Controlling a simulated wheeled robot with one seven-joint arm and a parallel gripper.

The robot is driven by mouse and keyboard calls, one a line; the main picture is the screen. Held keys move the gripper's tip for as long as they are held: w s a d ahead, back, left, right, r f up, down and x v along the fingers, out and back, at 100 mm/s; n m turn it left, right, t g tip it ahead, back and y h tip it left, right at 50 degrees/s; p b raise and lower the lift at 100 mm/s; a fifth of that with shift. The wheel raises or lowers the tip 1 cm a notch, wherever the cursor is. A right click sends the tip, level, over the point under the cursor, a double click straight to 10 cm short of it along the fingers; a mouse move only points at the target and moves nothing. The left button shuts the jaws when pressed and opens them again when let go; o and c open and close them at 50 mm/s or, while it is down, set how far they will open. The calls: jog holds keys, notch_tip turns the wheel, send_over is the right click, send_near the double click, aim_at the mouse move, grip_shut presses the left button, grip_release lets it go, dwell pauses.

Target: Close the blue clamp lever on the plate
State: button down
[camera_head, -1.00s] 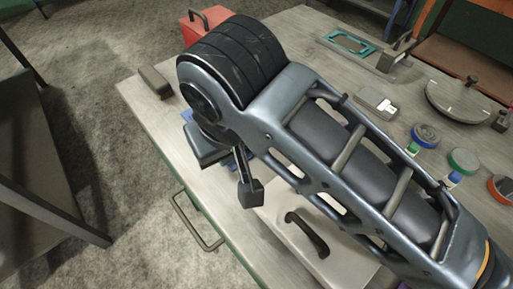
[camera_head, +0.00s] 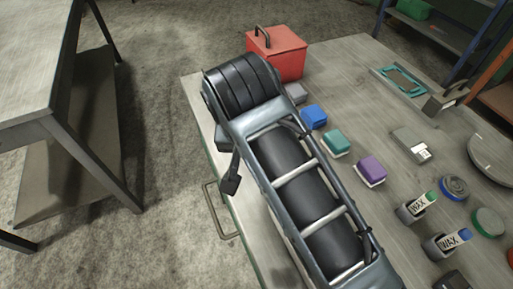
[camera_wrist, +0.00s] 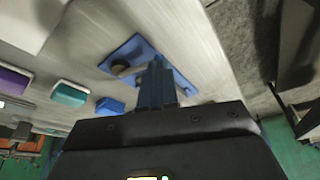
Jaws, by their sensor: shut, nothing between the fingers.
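In the wrist view, a blue plate (camera_wrist: 133,48) lies on the pale tabletop, with a small grey rounded part (camera_wrist: 120,67) at its left. My gripper (camera_wrist: 157,68) is shut and empty; its fingers overlap the plate in the picture and hide part of it. I cannot tell whether the fingers touch it. The blue clamp lever cannot be made out clearly, nor its position. In the head view, my arm hides the plate and the gripper's fingertips.
The workbench (camera_head: 352,70) holds a red toolbox (camera_head: 277,57), a blue block (camera_head: 313,117), a teal block (camera_head: 336,142) and a purple block (camera_head: 371,169) beside my arm. Wax bottles and round tins stand at right. Another table (camera_head: 35,75) is at left, with bare floor between.

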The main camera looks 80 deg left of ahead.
jog(key=shift+s+a+p, duration=0.1)
jog(key=shift+a+p, duration=0.45)
jog(key=shift+p, duration=0.2)
dwell(0.5)
